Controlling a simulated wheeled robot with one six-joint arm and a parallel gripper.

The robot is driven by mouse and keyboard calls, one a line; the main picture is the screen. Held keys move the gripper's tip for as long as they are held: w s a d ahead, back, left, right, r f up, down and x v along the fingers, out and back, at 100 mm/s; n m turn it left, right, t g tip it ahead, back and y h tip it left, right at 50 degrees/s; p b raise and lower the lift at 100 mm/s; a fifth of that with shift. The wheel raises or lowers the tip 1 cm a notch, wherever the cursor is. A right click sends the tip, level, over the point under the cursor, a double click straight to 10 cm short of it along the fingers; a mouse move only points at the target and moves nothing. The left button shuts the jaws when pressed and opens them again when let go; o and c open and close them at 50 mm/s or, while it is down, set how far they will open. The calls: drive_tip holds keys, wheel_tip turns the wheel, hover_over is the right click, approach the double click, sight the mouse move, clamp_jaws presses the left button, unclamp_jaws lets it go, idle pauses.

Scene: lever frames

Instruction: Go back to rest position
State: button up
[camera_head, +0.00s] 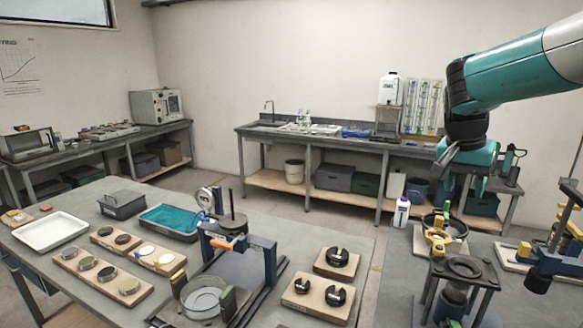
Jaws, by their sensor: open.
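My gripper (465,190) hangs at the end of my teal and white arm at the right, pointing down. Its fingers are apart with nothing seen between them. It shows in front of the back bench and above the right-hand table. The lever frame (270,270), dark blue with an orange part (222,243), stands on the left-hand table, well to the left of my gripper. A glass dish (203,298) sits at its front.
Wooden blocks with slotted black weights (336,257), a white tray (50,231) and a teal-lined tray (168,222) lie on the left-hand table. A black stand (463,268) and a yellow-clamped device (438,240) stand below my gripper. A white bottle (401,212) is nearby.

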drive_tip(key=s+a+f+n+y+b, duration=0.2)
drive_tip(key=s+a+f+n+y, duration=0.1)
drive_tip(key=s+a+n, duration=0.5)
drive_tip(key=s+a+f+n+g+y+b, duration=0.1)
drive_tip(key=s+a+f+n+y+b, duration=0.2)
drive_tip(key=s+a, duration=1.2)
drive_tip(key=s+f+n+y, duration=0.1)
drive_tip(key=s+f+n, duration=0.2)
drive_tip(key=s+n, duration=0.2)
drive_tip(key=shift+s+f+n, duration=0.2)
drive_tip(key=shift+s+n, duration=0.1)
drive_tip(key=shift+s, duration=0.9)
